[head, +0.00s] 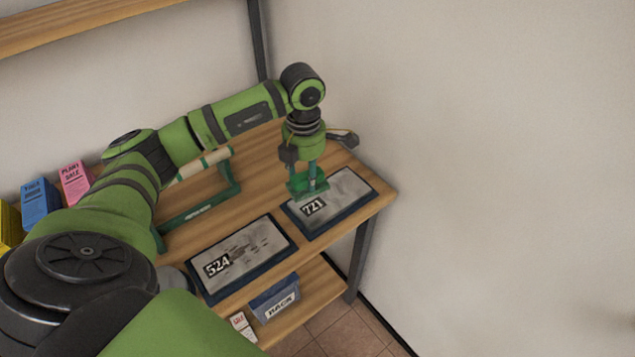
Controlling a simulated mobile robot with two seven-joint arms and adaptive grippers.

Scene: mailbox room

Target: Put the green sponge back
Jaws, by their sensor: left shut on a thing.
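My left gripper (311,181) points down over the right-hand panel and is shut on the green sponge (297,189). The sponge is at the left part of the grey panel marked 721 (347,193), just behind its number label. I cannot tell whether it touches the panel. The fingers partly hide the sponge. A second grey panel marked 524 (262,247) lies to the left and nearer, with dark smudges on it. My right gripper is not in view.
A green frame with a pale roll (205,164) stands behind the panels on the wooden table (262,150). Blue (40,200) and pink (75,182) boxes stand at far left. A bin marked BACK (275,298) sits on the lower shelf. A wall closes the right side.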

